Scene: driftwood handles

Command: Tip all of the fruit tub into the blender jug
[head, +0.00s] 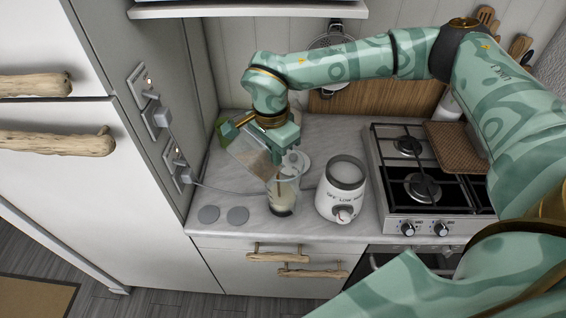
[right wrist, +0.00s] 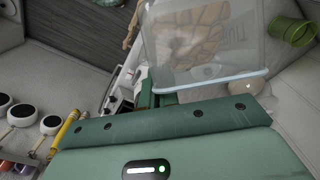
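The fruit tub (head: 246,150) is a clear box, tilted over and down to the right above the blender jug. In the right wrist view the clear tub (right wrist: 205,55) shows its pale blue edge and tan shapes through the wall; whether these are fruit I cannot tell. My right gripper (head: 279,153) is at the tub's right side, shut on it. The blender jug (head: 284,188) is clear and stands upright on the counter, just below the gripper, with pale and dark matter low inside. My left gripper is not in view.
The white blender base (head: 341,192) stands right of the jug. Further right is the gas hob (head: 420,185). Two grey discs (head: 223,214) lie at the front left of the counter. A green cup (head: 226,130) stands behind the tub. A cord crosses the counter.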

